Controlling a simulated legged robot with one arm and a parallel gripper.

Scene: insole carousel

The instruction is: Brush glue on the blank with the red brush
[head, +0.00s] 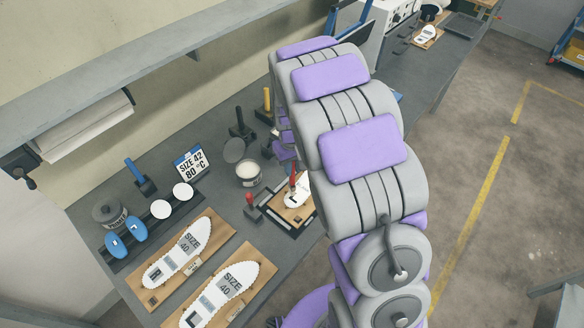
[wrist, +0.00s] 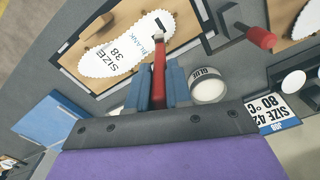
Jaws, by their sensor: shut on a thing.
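My gripper (wrist: 159,84) is shut on the upright red brush (wrist: 158,66), its blue fingers on either side of the handle. The brush's lower end is at the right end of the white blank (wrist: 125,46), marked SIZE 38 and BLANK. I cannot tell whether the bristles touch it. In the head view the red brush (head: 292,178) stands over the blank (head: 300,194), which lies on a wooden board (head: 283,212) and is partly hidden by my arm. The open glue pot (head: 249,174) stands left of the brush; it also shows in the wrist view (wrist: 207,88).
A red-handled item in a dark stand (head: 251,202) is close left of the board. Yellow-handled (head: 267,99) and blue-handled (head: 138,172) items stand farther off. Two boards with SIZE 40 insoles (head: 179,252) lie front left. A SIZE 42 80 °C sign (head: 190,163) stands behind.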

